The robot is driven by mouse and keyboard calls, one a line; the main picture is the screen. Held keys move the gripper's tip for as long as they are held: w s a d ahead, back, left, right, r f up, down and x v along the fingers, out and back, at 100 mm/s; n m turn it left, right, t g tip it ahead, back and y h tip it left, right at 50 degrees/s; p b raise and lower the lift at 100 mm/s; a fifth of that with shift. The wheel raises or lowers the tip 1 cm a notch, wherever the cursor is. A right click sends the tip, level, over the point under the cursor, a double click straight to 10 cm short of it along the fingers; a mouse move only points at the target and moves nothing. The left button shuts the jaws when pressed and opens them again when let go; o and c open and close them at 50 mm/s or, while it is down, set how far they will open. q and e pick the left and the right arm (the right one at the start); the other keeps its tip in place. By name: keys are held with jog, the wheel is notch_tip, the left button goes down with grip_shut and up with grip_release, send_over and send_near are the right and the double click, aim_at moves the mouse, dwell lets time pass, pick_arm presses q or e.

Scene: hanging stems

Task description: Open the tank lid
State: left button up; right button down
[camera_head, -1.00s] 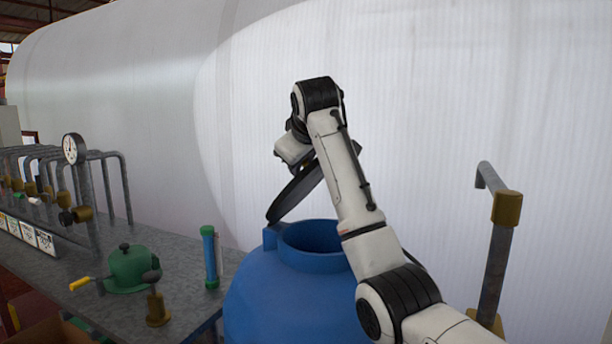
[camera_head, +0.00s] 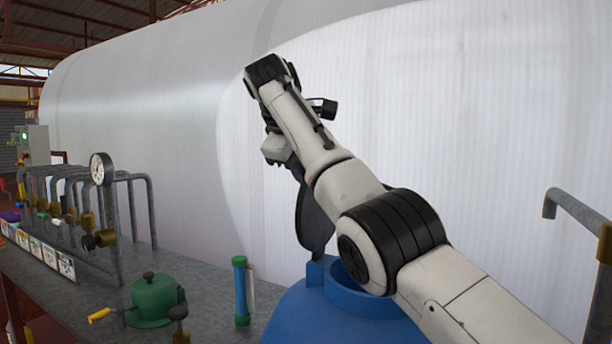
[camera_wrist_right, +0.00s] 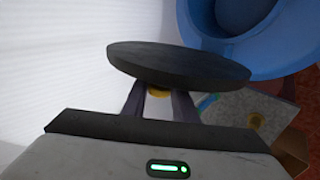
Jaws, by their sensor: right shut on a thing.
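The blue tank (camera_head: 345,315) stands at the bottom centre, its round opening partly hidden behind my right arm. Its dark round lid (camera_head: 315,220) stands steeply upright at the rim's far left side, clear of the opening. My right gripper (camera_head: 297,172) is at the lid's upper part, and the arm hides much of the contact. In the right wrist view the gripper (camera_wrist_right: 158,98) is shut on the lid (camera_wrist_right: 180,64), with the blue tank (camera_wrist_right: 270,45) and its open mouth beyond. My left gripper is not in view.
A grey workbench (camera_head: 75,275) on the left carries a green pot (camera_head: 155,300), a green-and-blue cylinder (camera_head: 241,290) and pipes with a gauge (camera_head: 101,169). A large white tank wall (camera_head: 430,100) fills the back. A grey pipe (camera_head: 580,212) stands at the right.

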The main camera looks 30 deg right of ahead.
dwell(0.4)
jog(key=c, duration=1.4)
grip_release()
jog(key=v, duration=1)
jog(key=shift+s, duration=0.1)
